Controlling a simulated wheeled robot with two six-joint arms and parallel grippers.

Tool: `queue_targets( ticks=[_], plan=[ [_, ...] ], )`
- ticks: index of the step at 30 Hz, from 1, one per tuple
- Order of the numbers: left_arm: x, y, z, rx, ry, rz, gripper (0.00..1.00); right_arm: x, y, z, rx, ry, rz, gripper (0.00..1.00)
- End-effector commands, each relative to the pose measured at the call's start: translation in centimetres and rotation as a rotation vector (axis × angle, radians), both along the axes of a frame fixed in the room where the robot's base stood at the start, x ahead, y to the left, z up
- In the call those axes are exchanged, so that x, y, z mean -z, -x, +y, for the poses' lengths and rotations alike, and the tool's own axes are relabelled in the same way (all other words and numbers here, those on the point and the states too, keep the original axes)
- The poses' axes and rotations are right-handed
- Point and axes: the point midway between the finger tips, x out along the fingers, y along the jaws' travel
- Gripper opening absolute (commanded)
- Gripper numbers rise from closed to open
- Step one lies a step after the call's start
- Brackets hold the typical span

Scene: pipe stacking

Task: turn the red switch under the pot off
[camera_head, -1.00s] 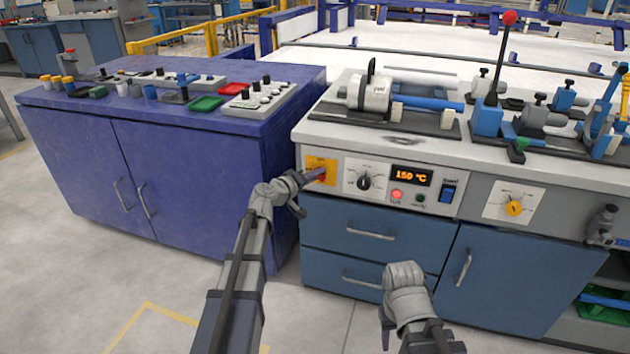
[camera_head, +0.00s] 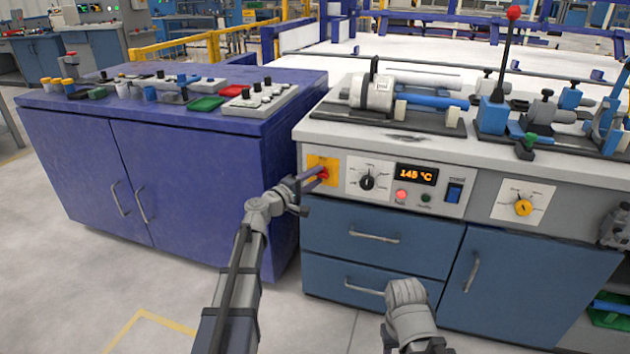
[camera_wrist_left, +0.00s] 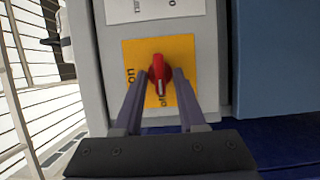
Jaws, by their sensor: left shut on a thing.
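The red switch (camera_head: 323,174) sits on a yellow plate (camera_head: 316,163) at the left end of the grey panel. In the left wrist view, the red switch (camera_wrist_left: 158,74) has its white-marked handle pointing down, towards the "off" lettering at the plate's lower edge; "on" is at the left. My left gripper (camera_head: 312,179) has its fingers on either side of the switch and is shut on it; its fingers also show in the wrist view (camera_wrist_left: 158,92). No plain pot shows; a metal cylinder (camera_head: 372,93) lies on the bench top above the panel.
Beside the switch are a black dial (camera_head: 367,182) and a display (camera_head: 416,175) reading 145 °C, with a lit red lamp (camera_head: 401,195). A purple cabinet (camera_head: 190,170) stands close at the left. Blue drawers (camera_head: 375,236) are below the panel.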

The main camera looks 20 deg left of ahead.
Motion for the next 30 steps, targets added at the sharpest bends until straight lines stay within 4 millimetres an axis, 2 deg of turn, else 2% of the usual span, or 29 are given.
queue_targets(
  ticks=[16, 17, 18, 26, 30],
  plan=[
    [0.1, 0.1, -0.1, 0.001, 0.020, 0.002, 0.00, 0.2, 0.0, 0.0, 0.001, 0.000, 0.000, 0.50],
    [0.1, 0.1, -0.1, 0.001, 0.020, 0.002, 0.42, 0.2, 0.0, 0.0, 0.001, 0.000, 0.000, 0.50],
    [0.1, 0.1, -0.1, 0.001, 0.020, 0.002, 0.46, 0.2, 0.0, 0.0, 0.001, 0.000, 0.000, 0.50],
    [0.0, 0.2, 0.0, 0.000, 0.020, 0.002, 0.46, 0.2, 0.0, 0.0, 0.001, 0.000, 0.000, 0.50],
    [0.0, 1.7, 0.6, -0.001, 0.020, 0.001, 0.46, 0.2, 0.0, 0.0, 0.001, 0.000, 0.000, 0.50]
  ],
)
